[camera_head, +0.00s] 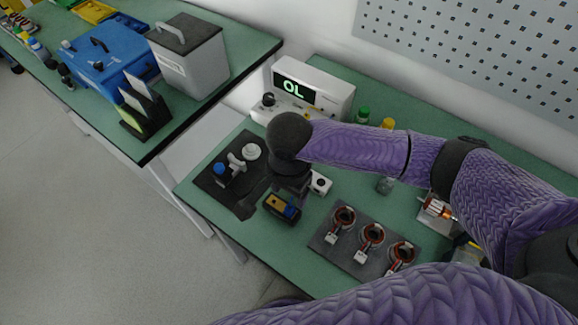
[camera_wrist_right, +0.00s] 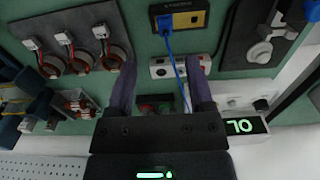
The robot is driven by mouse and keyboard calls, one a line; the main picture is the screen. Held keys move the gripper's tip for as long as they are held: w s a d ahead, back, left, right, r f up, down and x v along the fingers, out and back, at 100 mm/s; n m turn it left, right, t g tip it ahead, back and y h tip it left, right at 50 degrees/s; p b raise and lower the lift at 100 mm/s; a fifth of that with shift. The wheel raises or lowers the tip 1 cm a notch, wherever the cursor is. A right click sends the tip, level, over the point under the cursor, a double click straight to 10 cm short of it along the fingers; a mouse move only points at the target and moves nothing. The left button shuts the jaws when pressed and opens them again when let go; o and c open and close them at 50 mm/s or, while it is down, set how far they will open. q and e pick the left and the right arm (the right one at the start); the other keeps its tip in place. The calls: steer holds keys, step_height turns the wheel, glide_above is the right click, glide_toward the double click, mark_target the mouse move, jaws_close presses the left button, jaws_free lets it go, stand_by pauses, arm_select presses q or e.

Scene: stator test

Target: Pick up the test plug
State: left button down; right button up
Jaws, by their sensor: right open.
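A blue plug (camera_wrist_right: 164,23) with a thin blue cable sits at a black and yellow meter in the right wrist view; it looks like the test plug. In the head view a blue patch (camera_head: 290,212) shows at the same meter (camera_head: 275,203). My right gripper (camera_wrist_right: 161,64) is open, its two dark fingers apart, with the cable running down between them. The plug lies beyond the fingertips and is not held. In the head view the right gripper (camera_head: 289,188) is over the bench just above the meter, and its fingertips are hard to make out. My left gripper is not in view.
A small white box with knobs (camera_wrist_right: 178,68) lies near the fingertips. A grey plate (camera_head: 345,260) with several copper-wound stators is to the right. A dark fixture board (camera_head: 214,184) is to the left. A white instrument (camera_head: 335,98) reading "OL" stands behind.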

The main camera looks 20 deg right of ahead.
mark_target(290, 206)
steer(key=shift+w+d+f, duration=0.1)
steer(key=shift+w+f, duration=0.25)
steer(key=shift+f, duration=0.05)
steer(key=f, duration=0.1)
steer(key=f+b, duration=0.1)
steer(key=f, duration=0.1)
steer(key=f+b, duration=0.1)
steer(key=shift+s+f, duration=0.15)
steer(key=shift+s, duration=0.15)
steer(key=f+b, duration=0.1)
steer(key=f, duration=0.1)
steer(key=w+f+b, duration=0.1)
steer(key=f, duration=0.1)
steer(key=shift+d+f+b, duration=0.15)
steer(key=shift+f+b, duration=0.15)
steer(key=shift+b, duration=0.1)
steer(key=shift+f, duration=0.15)
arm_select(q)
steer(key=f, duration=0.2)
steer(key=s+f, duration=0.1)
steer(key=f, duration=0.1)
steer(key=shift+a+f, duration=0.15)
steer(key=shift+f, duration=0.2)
arm_select(e)
jaws_close()
